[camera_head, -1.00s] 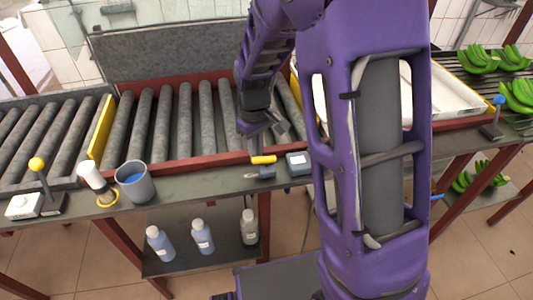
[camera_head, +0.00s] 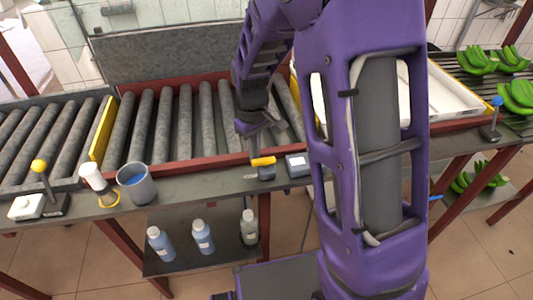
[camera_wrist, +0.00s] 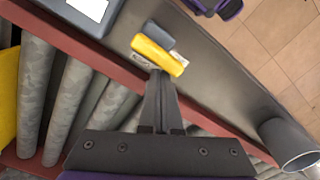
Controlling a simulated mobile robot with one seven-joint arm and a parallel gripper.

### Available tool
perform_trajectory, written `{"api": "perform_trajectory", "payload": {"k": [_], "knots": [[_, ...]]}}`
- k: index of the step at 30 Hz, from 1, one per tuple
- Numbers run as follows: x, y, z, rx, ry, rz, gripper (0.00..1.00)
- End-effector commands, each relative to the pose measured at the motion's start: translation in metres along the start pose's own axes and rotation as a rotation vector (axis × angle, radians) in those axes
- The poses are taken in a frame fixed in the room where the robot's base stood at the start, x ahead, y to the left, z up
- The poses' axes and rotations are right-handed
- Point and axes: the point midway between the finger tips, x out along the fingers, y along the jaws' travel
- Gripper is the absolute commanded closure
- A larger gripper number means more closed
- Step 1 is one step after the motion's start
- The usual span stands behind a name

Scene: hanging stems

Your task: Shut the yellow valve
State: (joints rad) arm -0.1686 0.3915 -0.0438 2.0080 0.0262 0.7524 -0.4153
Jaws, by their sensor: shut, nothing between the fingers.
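The yellow valve (camera_head: 263,161) is a short yellow handle on a small dark grey body, on the narrow ledge in front of the rollers. In the wrist view its yellow handle (camera_wrist: 158,54) lies slantwise just beyond my fingertips, with a grey end behind it. My gripper (camera_wrist: 160,74) is shut and empty, its fingertips at the near edge of the handle; I cannot tell whether they touch it. In the head view my gripper (camera_head: 247,133) is over the ledge's red border, just above and left of the valve, partly hidden by its own wrist.
A grey box (camera_head: 298,165) stands right beside the valve. A grey cup (camera_head: 136,184), a white-topped item (camera_head: 92,176) and a yellow-knobbed lever (camera_head: 40,168) stand along the ledge to the left. Rollers (camera_head: 185,120) lie behind. Bottles (camera_head: 203,237) stand on the shelf below.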

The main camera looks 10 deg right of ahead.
Motion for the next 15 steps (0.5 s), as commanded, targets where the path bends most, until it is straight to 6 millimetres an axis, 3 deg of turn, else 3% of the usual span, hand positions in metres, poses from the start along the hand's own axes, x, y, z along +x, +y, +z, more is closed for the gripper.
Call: {"api": "perform_trajectory", "payload": {"k": [1, 15], "knots": [[-0.01, 0.0, -0.001, 0.0, 0.003, 0.001, 1.0], [-0.058, 0.002, -0.002, 0.001, 0.009, 0.004, 1.0]]}}
